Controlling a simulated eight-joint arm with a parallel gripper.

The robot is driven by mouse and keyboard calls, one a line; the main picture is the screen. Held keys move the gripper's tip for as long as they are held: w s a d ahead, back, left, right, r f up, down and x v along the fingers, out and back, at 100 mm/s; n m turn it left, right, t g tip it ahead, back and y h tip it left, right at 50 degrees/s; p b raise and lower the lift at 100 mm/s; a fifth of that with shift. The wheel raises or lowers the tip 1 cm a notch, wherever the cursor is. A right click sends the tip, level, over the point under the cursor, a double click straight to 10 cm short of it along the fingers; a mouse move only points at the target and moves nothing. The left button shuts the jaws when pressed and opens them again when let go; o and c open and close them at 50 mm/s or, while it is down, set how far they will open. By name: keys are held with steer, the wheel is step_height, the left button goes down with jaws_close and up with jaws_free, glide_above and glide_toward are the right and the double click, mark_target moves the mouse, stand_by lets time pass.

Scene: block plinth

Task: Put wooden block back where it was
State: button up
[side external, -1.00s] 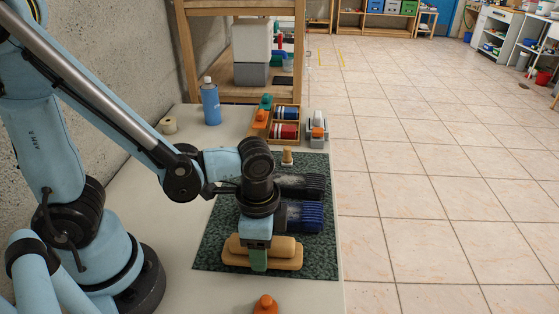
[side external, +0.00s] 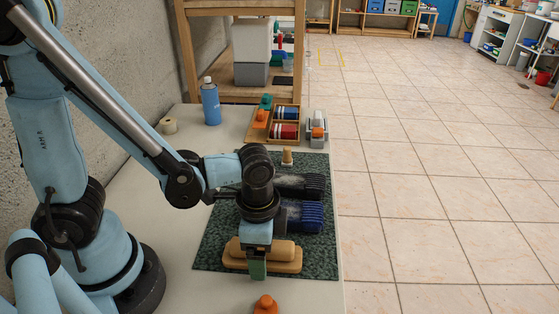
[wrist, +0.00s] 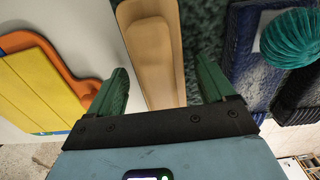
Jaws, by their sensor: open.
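The wooden block (side external: 275,250) is a long, rounded tan piece. It lies on a flat wooden base (side external: 289,267) near the front of the dark green mat (side external: 210,245). My gripper (side external: 258,271) points down at the block, and its green finger hides part of the block's front. In the wrist view, my gripper (wrist: 162,68) is open, with one green finger on each side of the block (wrist: 152,55). Gaps show beside the wood, and I cannot tell whether either finger touches it.
A blue bottle (side external: 211,104), a tape roll (side external: 169,125) and a wooden tray (side external: 284,142) stand farther back.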

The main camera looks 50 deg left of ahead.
steer(key=shift+r, duration=6.05)
steer(key=w+a+n+t, duration=0.1)
steer(key=a+n+t, duration=0.1)
steer(key=a, duration=0.1)
steer(key=w+a+n+t, duration=0.2)
steer(key=a+n, duration=0.1)
steer(key=w+a+n+t, duration=0.1)
steer(key=a+n+t, duration=0.1)
steer(key=a+n, duration=0.1)
steer(key=shift+w+a+r, duration=0.35)
steer(key=shift+w+a, duration=0.05)
steer(key=shift+w+a+r+n+t, duration=0.2)
steer(key=shift+a+n+t, duration=0.2)
steer(key=shift+n+t, duration=0.15)
